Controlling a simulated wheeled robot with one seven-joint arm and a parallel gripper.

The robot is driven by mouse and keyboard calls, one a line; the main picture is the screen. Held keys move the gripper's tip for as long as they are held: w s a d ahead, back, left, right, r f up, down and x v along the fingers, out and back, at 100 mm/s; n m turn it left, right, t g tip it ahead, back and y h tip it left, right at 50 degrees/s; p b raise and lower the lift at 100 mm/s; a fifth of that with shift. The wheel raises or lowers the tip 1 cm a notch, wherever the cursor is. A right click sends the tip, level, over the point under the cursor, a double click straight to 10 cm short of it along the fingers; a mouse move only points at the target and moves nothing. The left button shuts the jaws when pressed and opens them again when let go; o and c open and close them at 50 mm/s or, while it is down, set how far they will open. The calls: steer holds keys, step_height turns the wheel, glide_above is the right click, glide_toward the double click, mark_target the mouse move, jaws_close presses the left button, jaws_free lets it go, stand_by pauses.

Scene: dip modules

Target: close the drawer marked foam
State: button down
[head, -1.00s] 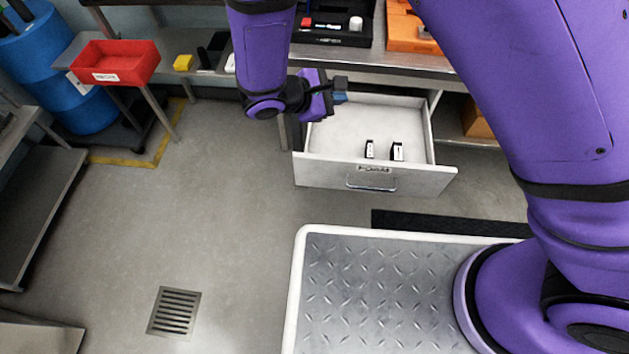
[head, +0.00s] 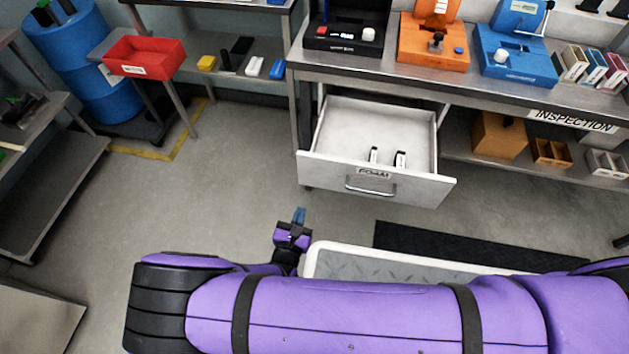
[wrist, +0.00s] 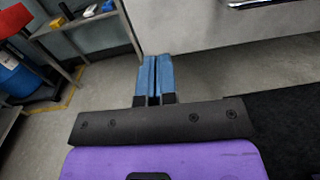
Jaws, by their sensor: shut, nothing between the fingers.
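The drawer (head: 320,168) marked foam stands pulled out under the bench in the head view. Its white front carries the label and a metal bar handle (head: 370,187). Two small black-and-white items (head: 400,159) stand inside on its floor. My gripper (head: 299,216) is in front of the drawer, low and to the left of the handle, apart from it. In the wrist view its two blue fingers (wrist: 154,78) are together with nothing between them. The drawer front (wrist: 210,28) and part of the handle show beyond the fingers, at the top.
The bench (head: 390,78) holds black, orange and blue fixtures. A red bin (head: 146,58) stands at the left by a blue barrel (head: 75,60). A black mat (head: 440,243) lies on the floor. The floor left of the drawer is clear.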

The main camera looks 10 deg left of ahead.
mark_target(313, 171)
steer(key=shift+n+y, duration=0.3)
steer(key=shift+n, duration=0.1)
steer(key=w, duration=0.9)
steer(key=w+f, duration=0.1)
steer(key=w, duration=0.3)
steer(key=shift+w+d, duration=0.15)
steer(key=shift+d, duration=0.15)
steer(key=shift+w, duration=0.1)
